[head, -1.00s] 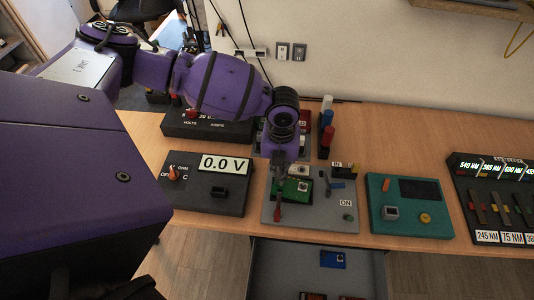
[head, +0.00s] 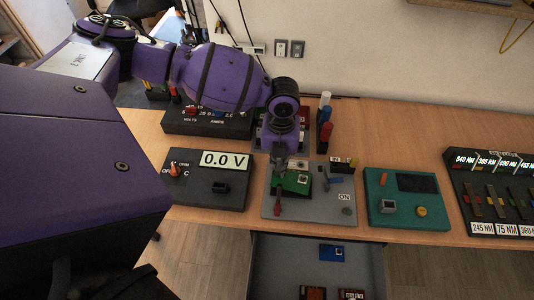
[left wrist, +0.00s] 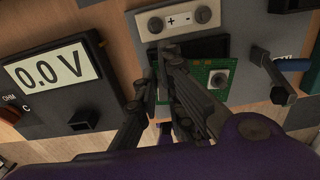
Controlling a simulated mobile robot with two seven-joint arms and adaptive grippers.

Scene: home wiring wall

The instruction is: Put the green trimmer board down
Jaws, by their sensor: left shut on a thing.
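The green trimmer board (head: 291,183) is over the grey panel (head: 323,210) in the head view, close to its surface; I cannot tell if it touches. It carries a pale square trimmer. In the left wrist view the board (left wrist: 214,78) lies to the right of the fingertips, partly over a dark rectangle and partly hidden by a finger. My left gripper (head: 283,169) is shut on the board's left edge; its dark fingers (left wrist: 168,65) show large in the left wrist view. My right gripper is not in view.
A meter reading 0.0 V (head: 206,191) stands left of the panel and a teal box (head: 409,201) right of it. An open drawer (head: 285,268) lies below. Colored posts (head: 325,120) stand behind.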

